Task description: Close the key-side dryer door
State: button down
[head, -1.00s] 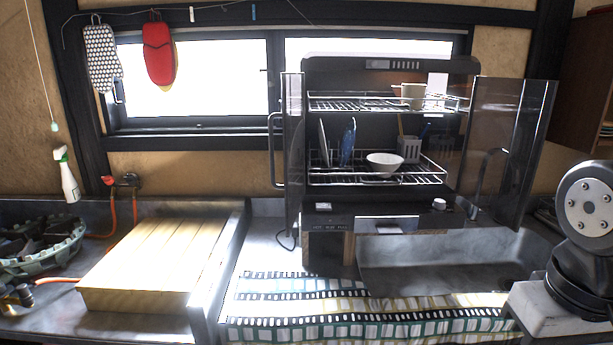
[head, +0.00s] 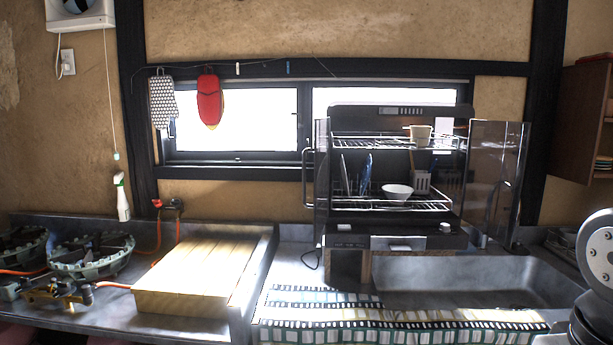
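The dish dryer (head: 392,242) stands on the counter beside the sink, in front of the window. Its left door (head: 321,180), dark and see-through with a bar handle on its left, is swung open and seen nearly edge-on. Its right door (head: 495,178), a see-through panel with a dark edge, is also swung open, out to the right. Inside are two wire racks with a cup (head: 420,134), a white bowl (head: 397,191) and upright plates. I see no key, so I cannot tell which door is the key-side one. My gripper is out of view; only part of my arm shows at lower right.
A sink basin (head: 460,280) lies below and right of the dryer. A patterned cloth (head: 400,328) covers the counter front. A wooden board box (head: 195,278) and a gas stove (head: 90,257) are at left. A shelf cabinet (head: 585,125) is on the right wall.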

aim_at(321, 149)
jog(key=u, duration=1.75)
jog(key=i, duration=1.05)
jog(key=z, duration=2.05)
jog(key=k, duration=0.4)
jog(key=u, duration=1)
jog(key=i, duration=0.5)
jog(key=z, duration=0.8)
